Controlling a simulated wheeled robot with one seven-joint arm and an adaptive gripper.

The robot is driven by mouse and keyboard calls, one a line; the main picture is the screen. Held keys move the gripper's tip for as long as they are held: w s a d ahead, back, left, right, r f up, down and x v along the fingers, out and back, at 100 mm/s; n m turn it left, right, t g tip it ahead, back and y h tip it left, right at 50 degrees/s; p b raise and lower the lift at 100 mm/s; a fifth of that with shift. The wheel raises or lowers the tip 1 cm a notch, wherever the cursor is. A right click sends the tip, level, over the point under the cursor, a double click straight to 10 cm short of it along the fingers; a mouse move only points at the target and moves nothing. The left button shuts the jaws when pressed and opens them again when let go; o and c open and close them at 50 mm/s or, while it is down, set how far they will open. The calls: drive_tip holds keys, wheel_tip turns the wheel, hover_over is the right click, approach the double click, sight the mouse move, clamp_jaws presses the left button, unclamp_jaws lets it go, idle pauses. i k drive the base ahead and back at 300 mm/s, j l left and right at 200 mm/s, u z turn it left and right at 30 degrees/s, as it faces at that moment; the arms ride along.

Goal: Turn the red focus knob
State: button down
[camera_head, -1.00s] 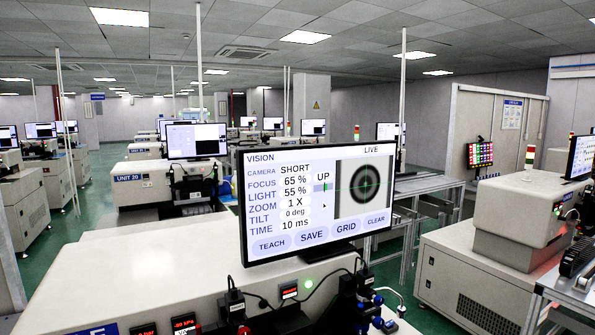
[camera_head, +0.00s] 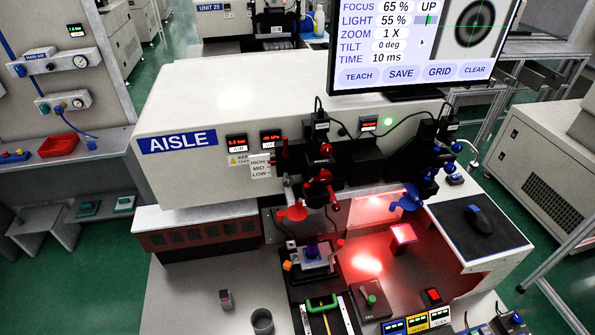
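Two dark camera units hang at the front of the white machine (camera_head: 180,115). The left unit (camera_head: 320,128) carries red parts: a small red knob (camera_head: 326,149), another red knob (camera_head: 325,175) below it, and a larger red handle-like knob (camera_head: 291,212) lower left. Which of these is the focus knob I cannot tell. The right unit (camera_head: 428,132) carries blue knobs, one of them a large blue one (camera_head: 407,203). The monitor (camera_head: 415,45) reads focus 65 %, light 55 %, zoom 1 X. My gripper is not in view.
Below the units are a small stage (camera_head: 312,258), a green handle (camera_head: 321,303), a grey cup (camera_head: 262,320) and a red-lit surface. A mouse (camera_head: 479,219) lies on a dark pad at right. A red bin (camera_head: 59,145) sits on the left bench. Green floor shows between machines.

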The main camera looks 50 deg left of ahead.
sight(325, 176)
drive_tip(key=u, duration=2.05)
